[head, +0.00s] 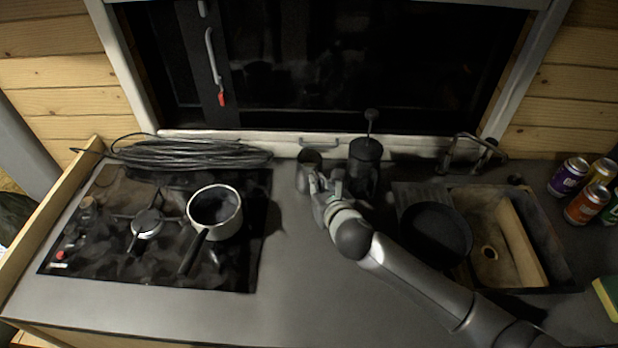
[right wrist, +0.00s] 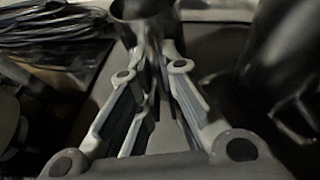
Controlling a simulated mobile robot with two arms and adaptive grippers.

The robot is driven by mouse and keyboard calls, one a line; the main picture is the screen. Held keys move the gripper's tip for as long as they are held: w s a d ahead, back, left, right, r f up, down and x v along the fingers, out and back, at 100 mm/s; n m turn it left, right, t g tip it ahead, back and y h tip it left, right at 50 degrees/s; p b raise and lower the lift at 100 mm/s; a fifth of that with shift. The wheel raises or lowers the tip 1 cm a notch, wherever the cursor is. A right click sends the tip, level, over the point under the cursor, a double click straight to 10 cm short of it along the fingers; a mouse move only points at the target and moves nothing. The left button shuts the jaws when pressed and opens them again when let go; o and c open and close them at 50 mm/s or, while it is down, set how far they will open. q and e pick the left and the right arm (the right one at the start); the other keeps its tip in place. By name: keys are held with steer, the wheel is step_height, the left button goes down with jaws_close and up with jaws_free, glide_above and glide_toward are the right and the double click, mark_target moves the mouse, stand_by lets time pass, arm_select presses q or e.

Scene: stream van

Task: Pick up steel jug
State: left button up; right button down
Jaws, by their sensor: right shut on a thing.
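The steel jug (head: 309,158) stands at the back of the counter, below the window and left of a dark cylindrical pot with a plunger knob. My right gripper (head: 318,182) reaches it from the front and is shut on it. In the right wrist view the jug (right wrist: 143,10) shows at the top between the fingertips of my right gripper (right wrist: 155,60). The jug's lower part is mostly hidden by the fingers. I cannot tell whether its base touches the counter. My left gripper is not in view.
The dark plunger pot (head: 366,165) stands close to the right of the jug. A saucepan (head: 215,207) sits on the hob (head: 90,262) at left, with coiled cable (head: 190,152) behind. A dark pan (head: 436,232) lies by the sink (head: 497,215). The front middle counter is clear.

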steer(key=shift+r, duration=0.2)
steer(key=shift+r, duration=0.95)
steer(key=s+r+b, duration=0.2)
steer(key=s+r, duration=0.8)
steer(key=s, duration=0.4)
steer(key=shift+a+r, duration=0.35)
steer(key=shift+r, duration=0.05)
steer(key=shift+d, duration=0.1)
